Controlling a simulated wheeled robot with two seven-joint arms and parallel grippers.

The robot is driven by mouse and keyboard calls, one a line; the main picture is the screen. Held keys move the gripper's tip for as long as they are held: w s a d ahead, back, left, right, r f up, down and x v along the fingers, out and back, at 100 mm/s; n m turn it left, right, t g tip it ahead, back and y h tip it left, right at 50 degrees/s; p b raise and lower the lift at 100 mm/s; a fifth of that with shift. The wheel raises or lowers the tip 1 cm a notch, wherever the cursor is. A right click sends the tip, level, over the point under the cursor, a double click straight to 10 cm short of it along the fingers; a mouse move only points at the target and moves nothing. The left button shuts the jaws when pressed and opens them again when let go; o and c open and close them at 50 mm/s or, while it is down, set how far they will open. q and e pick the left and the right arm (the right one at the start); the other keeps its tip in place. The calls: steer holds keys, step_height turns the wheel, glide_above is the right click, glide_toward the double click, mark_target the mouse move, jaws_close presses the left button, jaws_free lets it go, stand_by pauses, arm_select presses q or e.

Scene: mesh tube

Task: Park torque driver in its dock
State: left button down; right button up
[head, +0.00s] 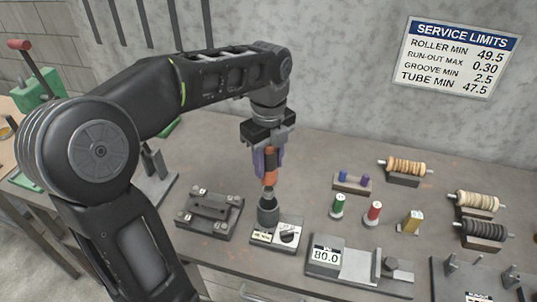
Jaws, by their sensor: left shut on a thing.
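My left gripper (267,155) comes in from the upper left and points down, with purple fingers. It is shut on the torque driver (269,172), which has orange and dark bands and is upright. Below it stands a dark upright socket (268,212) on a base plate (277,238) with a label and a dial; it looks like the dock. The driver's lower end is right over the socket's narrow top. I cannot tell whether it touches or is inside. My fingers hide part of the handle. My right gripper is not in view.
A dark fixture block (209,210) stands left of the socket. A gauge stand marked 80.0 (358,266) is in front right. Green (338,206), red (373,212) and yellow (412,221) pieces stand to the right. Rollers lie farther right. The bench behind the driver is fairly clear.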

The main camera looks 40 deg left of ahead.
mark_target(268, 189)
arm_select(q)
steer(key=shift+f, duration=0.8)
steer(key=shift+f+b, duration=0.4)
steer(key=shift+f, duration=0.3)
steer(key=shift+f+b, duration=2.15)
steer(key=shift+f, duration=1.1)
stand_by(3.2)
